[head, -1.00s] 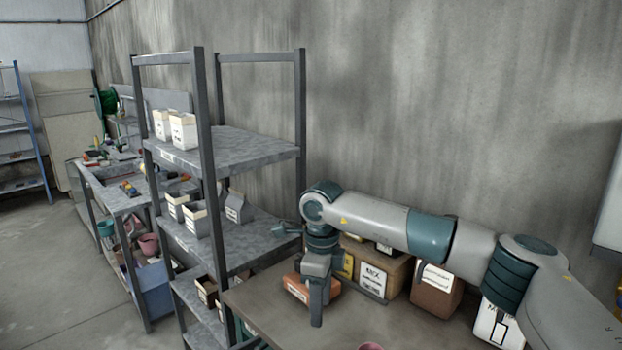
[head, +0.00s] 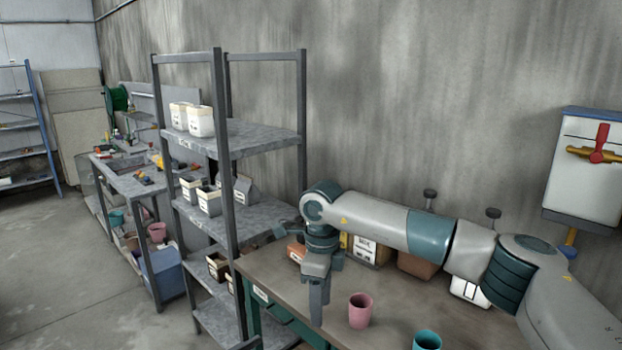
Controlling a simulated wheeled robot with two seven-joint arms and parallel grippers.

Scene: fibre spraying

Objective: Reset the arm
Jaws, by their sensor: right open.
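My right arm (head: 378,222) reaches in from the right, grey with teal joints, above the brown table. My right gripper (head: 320,298) hangs down at its end, over the table's left part near the shelf. It is open, and nothing shows between its fingers. My left arm and gripper are not in view.
A brown table (head: 400,300) holds a pink cup (head: 360,310), a teal cup (head: 427,340) and boxes along the wall, partly behind my arm. A metal shelf (head: 265,140) with white containers (head: 201,121) stands left. A white wall unit (head: 585,185) with a red handle hangs right. Floor is free at far left.

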